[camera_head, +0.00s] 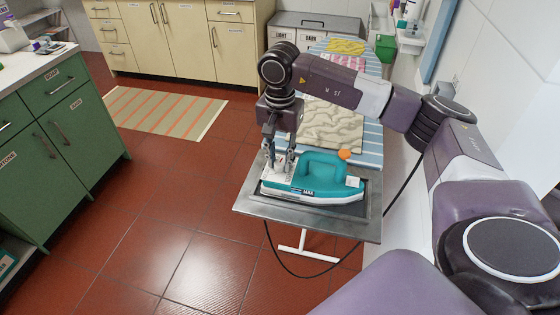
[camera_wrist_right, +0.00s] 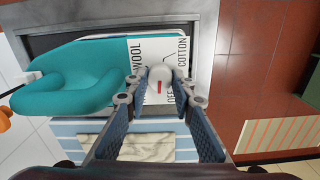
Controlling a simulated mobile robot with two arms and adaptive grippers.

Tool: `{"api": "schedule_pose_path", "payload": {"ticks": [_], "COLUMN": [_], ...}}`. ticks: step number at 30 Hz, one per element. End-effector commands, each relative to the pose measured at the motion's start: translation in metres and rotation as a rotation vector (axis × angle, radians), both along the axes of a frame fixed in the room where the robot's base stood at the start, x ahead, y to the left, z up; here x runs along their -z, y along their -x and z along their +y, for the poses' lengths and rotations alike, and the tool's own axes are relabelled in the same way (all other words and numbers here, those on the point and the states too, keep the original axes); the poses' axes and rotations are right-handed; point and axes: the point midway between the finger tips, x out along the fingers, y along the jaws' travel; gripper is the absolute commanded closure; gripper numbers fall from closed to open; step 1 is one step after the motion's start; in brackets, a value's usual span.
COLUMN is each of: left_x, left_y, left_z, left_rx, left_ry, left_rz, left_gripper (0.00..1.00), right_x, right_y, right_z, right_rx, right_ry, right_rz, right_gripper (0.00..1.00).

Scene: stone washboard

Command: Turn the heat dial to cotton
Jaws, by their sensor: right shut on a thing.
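The teal and white iron (camera_head: 318,172) lies on the grey metal plate (camera_head: 262,207) at the end of the ironing board. In the right wrist view, its heat dial (camera_wrist_right: 160,72) is a round white knob with a red mark low on it. WOOL is printed to the dial's upper left, COTTON to its upper right and OFF just below. The red mark lies toward the lower side, near OFF. My right gripper (camera_head: 279,163) is over the iron's white end, its fingers shut on the dial from both sides; it also shows in the wrist view (camera_wrist_right: 160,84). My left gripper is out of view.
The striped ironing board (camera_head: 372,138) carries a folded beige cloth (camera_head: 335,125) behind the iron. A dark cord hangs below the plate. Green cabinets (camera_head: 75,120) stand left; red tiled floor (camera_head: 180,215) between is clear.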

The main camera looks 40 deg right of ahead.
Motion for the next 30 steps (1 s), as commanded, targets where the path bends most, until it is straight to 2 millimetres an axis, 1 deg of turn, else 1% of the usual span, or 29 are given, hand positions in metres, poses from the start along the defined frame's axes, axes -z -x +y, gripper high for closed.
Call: {"api": "schedule_pose_path", "payload": {"ticks": [1,12,30], "left_x": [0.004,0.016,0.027], "left_y": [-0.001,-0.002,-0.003], "left_z": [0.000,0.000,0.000], "left_rx": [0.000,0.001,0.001], "left_ry": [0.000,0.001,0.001], "left_rz": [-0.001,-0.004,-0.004], "left_gripper": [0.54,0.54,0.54], "right_x": [0.001,0.000,-0.002], "right_y": [-0.001,-0.001,-0.001], "right_z": [0.000,0.000,0.000], "right_rx": [0.043,0.394,0.964], "right_ry": [-0.001,-0.001,-0.003], "right_rz": [-0.004,-0.005,-0.005], "right_gripper": [1.00,1.00,1.00]}}
